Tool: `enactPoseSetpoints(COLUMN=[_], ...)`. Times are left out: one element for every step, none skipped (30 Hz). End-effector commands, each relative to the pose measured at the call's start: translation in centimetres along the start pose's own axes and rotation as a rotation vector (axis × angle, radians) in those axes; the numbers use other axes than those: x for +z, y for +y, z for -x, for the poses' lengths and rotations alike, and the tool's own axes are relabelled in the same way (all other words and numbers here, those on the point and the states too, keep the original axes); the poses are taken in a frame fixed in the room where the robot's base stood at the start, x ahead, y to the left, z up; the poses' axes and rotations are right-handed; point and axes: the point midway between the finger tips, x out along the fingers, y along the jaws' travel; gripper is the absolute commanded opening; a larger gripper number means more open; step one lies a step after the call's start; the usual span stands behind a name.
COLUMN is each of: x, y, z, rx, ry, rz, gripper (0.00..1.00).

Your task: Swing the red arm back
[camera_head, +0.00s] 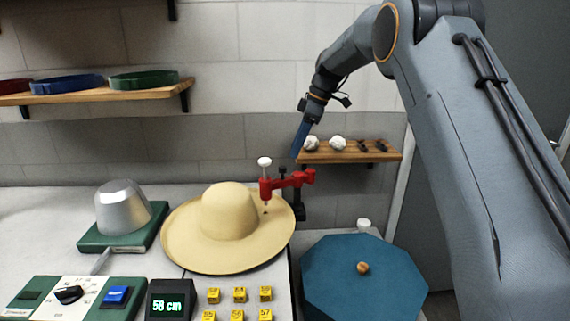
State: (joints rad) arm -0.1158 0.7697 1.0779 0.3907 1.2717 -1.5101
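The red arm (287,184) stands at the right edge of the worktop, on a dark post. It reaches left over the brim of a straw hat (228,214). A white knob (264,162) tops its left end, and a thin pin points down toward the brim. Whether the pin touches the brim I cannot tell. My gripper (299,143) is above and slightly right of the red arm, pointing down, apart from it. Its blue fingers show edge-on, so whether they are open or shut is unclear.
A metal dome (122,207) on a green base stands left of the hat. A dial panel (75,297), a display (171,300) reading 58 cm and yellow blocks (239,295) are in front. A blue octagonal top (362,285) is at right. A wooden shelf (350,155) is behind my gripper.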

Motion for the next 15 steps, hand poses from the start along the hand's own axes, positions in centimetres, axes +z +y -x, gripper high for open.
enactPoseSetpoints(x=[-0.5,-0.7,-0.8,-0.9,-1.0,-1.1,-1.1,-1.1,-1.1,-1.1,-1.2,-1.2,-1.2,-1.2,-1.2], y=[0.4,0.5,0.6,0.7,0.7,0.7,0.7,0.7,0.6,0.6,0.6,0.6,0.6,0.6,0.6], z=[0.0,0.0,0.0,0.0,-0.1,-0.3,-0.5,-0.8,-1.3,-1.7,-2.2,-2.8,-3.2,-3.8,-4.4], rx=[-0.002,-0.004,-0.007,-0.008,-0.008,-0.009,-0.01,-0.01,-0.011,-0.012,-0.011,-0.01,-0.011,-0.011,-0.011], ry=[0.008,0.011,0.014,0.016,0.017,0.018,0.018,0.018,0.018,0.018,0.018,0.018,0.018,0.018,0.018], rz=[0.03,0.045,0.06,0.067,0.072,0.076,0.077,0.077,0.076,0.076,0.076,0.076,0.075,0.075,0.074], gripper=[0.39,0.39,0.39,0.39,0.39,0.39,0.39,0.39,0.39,0.39,0.39,0.39,0.39,0.39,0.39])
